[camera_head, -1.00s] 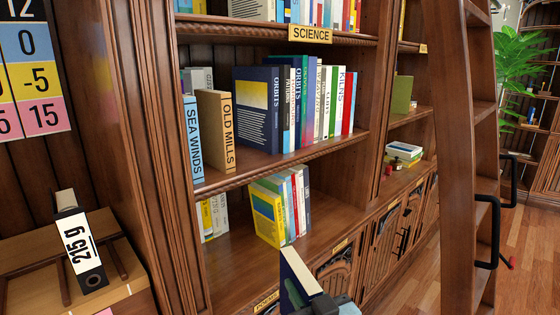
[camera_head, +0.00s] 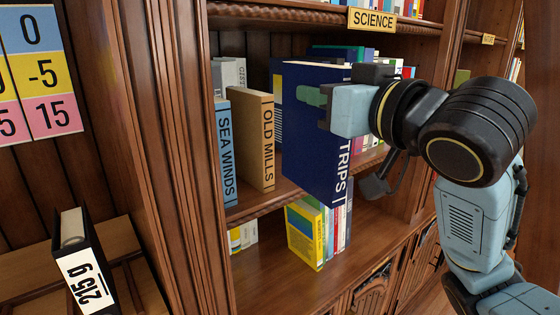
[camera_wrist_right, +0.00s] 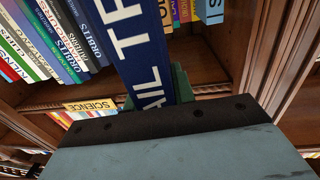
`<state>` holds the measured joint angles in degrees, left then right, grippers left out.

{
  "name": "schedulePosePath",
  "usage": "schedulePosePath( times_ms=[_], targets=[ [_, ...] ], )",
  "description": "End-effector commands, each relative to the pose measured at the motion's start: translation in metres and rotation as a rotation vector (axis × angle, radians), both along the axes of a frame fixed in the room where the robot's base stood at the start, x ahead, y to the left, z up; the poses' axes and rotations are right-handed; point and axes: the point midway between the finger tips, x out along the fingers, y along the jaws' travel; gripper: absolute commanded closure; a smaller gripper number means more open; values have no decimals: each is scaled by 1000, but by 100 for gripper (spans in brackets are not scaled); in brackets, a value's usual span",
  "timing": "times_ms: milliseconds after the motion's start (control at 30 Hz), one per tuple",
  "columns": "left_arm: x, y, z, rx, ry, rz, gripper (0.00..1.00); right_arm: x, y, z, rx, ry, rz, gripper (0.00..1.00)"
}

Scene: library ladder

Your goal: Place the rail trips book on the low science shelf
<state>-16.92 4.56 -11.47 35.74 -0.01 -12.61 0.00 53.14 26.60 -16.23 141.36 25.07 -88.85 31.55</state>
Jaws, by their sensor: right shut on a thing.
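The rail trips book (camera_head: 318,140) is dark blue with white spine letters; "TRIPS" reads on it in the head view. It is upright in front of the middle shelf, hiding books behind it. My right gripper (camera_head: 325,103) is shut on its upper part. The book's spine also shows in the right wrist view (camera_wrist_right: 140,50), between the fingers. The low science shelf (camera_head: 262,277) lies below, with a group of books (camera_head: 322,232) standing on it and bare board to their left front. My left gripper is not in view.
On the middle shelf stand Sea Winds (camera_head: 226,152) and Old Mills (camera_head: 262,140). A "SCIENCE" sign (camera_head: 372,21) is on the shelf edge above.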

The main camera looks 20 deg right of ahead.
Motion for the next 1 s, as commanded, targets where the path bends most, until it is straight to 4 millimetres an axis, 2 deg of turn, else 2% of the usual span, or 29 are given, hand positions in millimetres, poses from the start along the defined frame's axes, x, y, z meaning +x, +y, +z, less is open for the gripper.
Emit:
schedulePosePath(
  times_ms=[33,233,600,700,1000],
  targets=[
    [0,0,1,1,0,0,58,-5,-3,9,-2,-9,-12,100],
    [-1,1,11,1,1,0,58,-6,-7,19,2,2,-34,100],
    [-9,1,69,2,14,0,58,18,-8,21,0,4,-33,100],
    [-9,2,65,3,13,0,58,47,-9,16,1,2,-36,100],
    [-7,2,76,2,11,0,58,123,-10,18,1,-1,-35,100]
  ],
)
